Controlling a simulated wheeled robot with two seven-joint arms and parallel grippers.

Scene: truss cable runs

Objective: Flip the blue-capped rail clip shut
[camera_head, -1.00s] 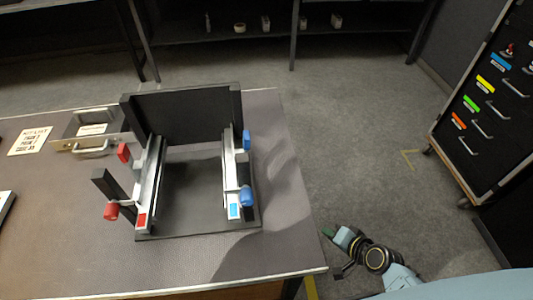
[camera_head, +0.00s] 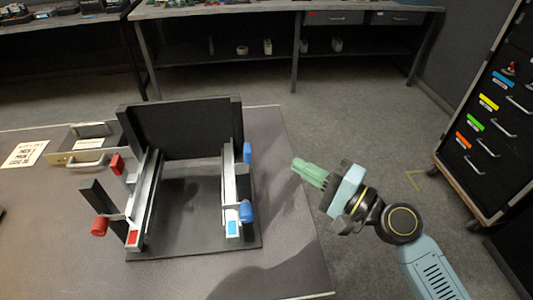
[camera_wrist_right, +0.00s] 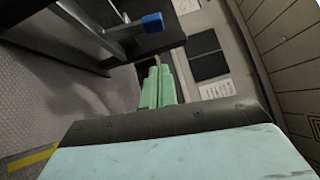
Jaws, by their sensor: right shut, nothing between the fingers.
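A black fixture holds two rails. The right rail (camera_head: 231,185) carries a blue label and two blue caps: a rear cap (camera_head: 247,153) beside the rail and a front cap (camera_head: 248,211) jutting out near its front end. Which belongs to an open clip is hard to tell. In the right wrist view one blue cap (camera_wrist_right: 152,22) sits at the end of a metal lever, above the fingers. My right gripper (camera_head: 297,165), with green fingers, is shut and empty, right of the fixture and apart from the caps. Its fingers also show in the wrist view (camera_wrist_right: 157,88). My left gripper is out of view.
The left rail (camera_head: 145,195) has red caps (camera_head: 99,227). A black upright panel (camera_head: 183,130) closes the fixture's back. A metal tray with a handle (camera_head: 88,158) and a printed card (camera_head: 24,153) lie left. A drawer cabinet (camera_head: 490,130) stands right; floor between is clear.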

